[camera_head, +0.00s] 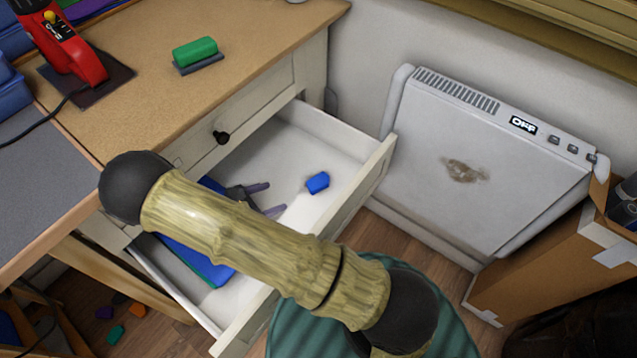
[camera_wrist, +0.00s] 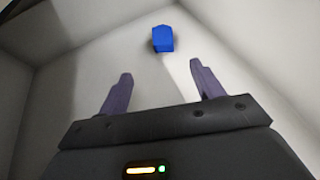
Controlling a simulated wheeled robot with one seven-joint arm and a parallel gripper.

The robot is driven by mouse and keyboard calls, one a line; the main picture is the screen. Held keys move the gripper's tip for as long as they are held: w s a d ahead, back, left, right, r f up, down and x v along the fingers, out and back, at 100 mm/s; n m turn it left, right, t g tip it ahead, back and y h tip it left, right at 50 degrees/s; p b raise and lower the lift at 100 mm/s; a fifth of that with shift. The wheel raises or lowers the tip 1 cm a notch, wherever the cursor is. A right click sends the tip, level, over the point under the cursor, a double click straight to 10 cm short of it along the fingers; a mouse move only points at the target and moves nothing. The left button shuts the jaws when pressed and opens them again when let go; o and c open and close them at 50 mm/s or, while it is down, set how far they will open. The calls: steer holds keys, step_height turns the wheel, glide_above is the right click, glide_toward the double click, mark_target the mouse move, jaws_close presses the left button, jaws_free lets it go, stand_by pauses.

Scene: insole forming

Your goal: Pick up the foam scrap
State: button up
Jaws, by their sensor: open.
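A small blue foam scrap (camera_head: 317,182) lies on the white floor of the open drawer (camera_head: 345,135), toward its right side. In the wrist view the scrap (camera_wrist: 163,39) sits ahead of the fingertips, roughly between their lines. My gripper (camera_head: 262,198) is inside the drawer area, to the left of the scrap and apart from it. In the wrist view its two purple fingers (camera_wrist: 160,75) are spread with nothing between them. My arm hides part of the drawer and of the gripper.
Blue sheets (camera_head: 200,262) lie in the drawer's left part. The drawer walls stand around the scrap. A green-topped block (camera_head: 195,52) and a red tool (camera_head: 75,45) stand on the bench (camera_head: 145,105). A white heater (camera_head: 480,165) stands at right; coloured bits lie on the floor.

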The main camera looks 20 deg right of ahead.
steer(key=b, duration=0.2)
glide_toward(314, 184)
steer(key=x, duration=0.4)
steer(key=shift+w+f, duration=0.3)
steer(key=shift+s+b+x, duration=0.15)
steer(key=shift+b+x, duration=0.15)
steer(key=shift+x, duration=1.05)
steer(key=shift+s+b+x, duration=0.15)
steer(key=shift+b+x, duration=0.1)
steer(key=shift+x, duration=1.05)
steer(key=shift+d+r, duration=0.2)
steer(key=c, duration=1.1)
steer(key=shift+o, duration=0.2)
